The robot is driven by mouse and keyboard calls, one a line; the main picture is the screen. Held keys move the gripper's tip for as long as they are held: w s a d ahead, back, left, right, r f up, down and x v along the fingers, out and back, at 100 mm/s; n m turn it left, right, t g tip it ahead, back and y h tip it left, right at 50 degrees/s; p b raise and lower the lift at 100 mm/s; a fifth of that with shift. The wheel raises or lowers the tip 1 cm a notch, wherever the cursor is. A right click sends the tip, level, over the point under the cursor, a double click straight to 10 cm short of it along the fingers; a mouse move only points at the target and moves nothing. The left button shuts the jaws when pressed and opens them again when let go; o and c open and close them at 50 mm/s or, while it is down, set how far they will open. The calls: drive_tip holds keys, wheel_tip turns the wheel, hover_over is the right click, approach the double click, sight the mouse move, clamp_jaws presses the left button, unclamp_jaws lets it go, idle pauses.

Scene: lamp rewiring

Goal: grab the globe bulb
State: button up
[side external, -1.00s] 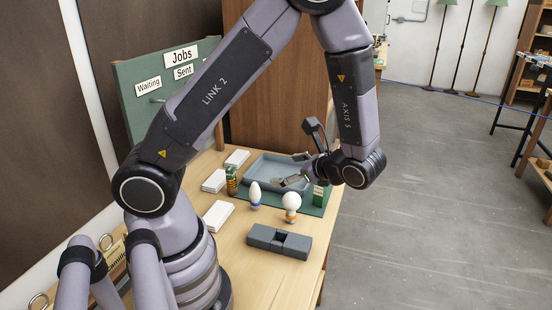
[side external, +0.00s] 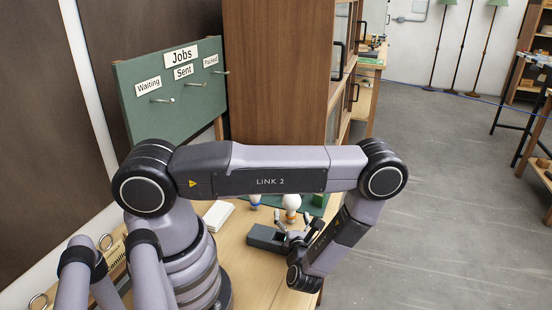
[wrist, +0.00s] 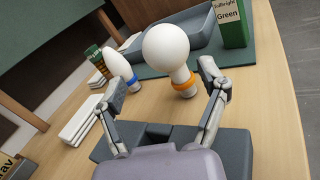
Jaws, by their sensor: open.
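The globe bulb (wrist: 167,50) is white and round, with an orange collar at its base. It stands upright ahead of my gripper (wrist: 161,82) in the wrist view, in line with the gap between the fingers. It also shows in the side external view (side external: 291,202), partly under my arm. My gripper (side external: 294,221) is open and empty, with one finger on each side of the gap, apart from the bulb. In the wrist view, the left finger partly overlaps a slimmer white bulb (wrist: 117,64) with a blue collar.
A dark grey block (wrist: 236,150) lies below my gripper. Behind the bulbs are a blue-grey tray (wrist: 190,32), a green mat (wrist: 238,58) and a green box (wrist: 230,22). White cards (wrist: 80,120) and a small green-and-orange box (wrist: 112,60) are at left.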

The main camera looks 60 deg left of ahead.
sight(291, 196)
drive_tip(key=x, duration=0.8)
drive_tip(key=shift+w+d, duration=0.1)
drive_tip(key=shift+w, duration=0.3)
drive_tip(key=c, duration=0.9)
drive_tip(key=shift+c, duration=0.2)
drive_tip(key=shift+r, duration=0.15)
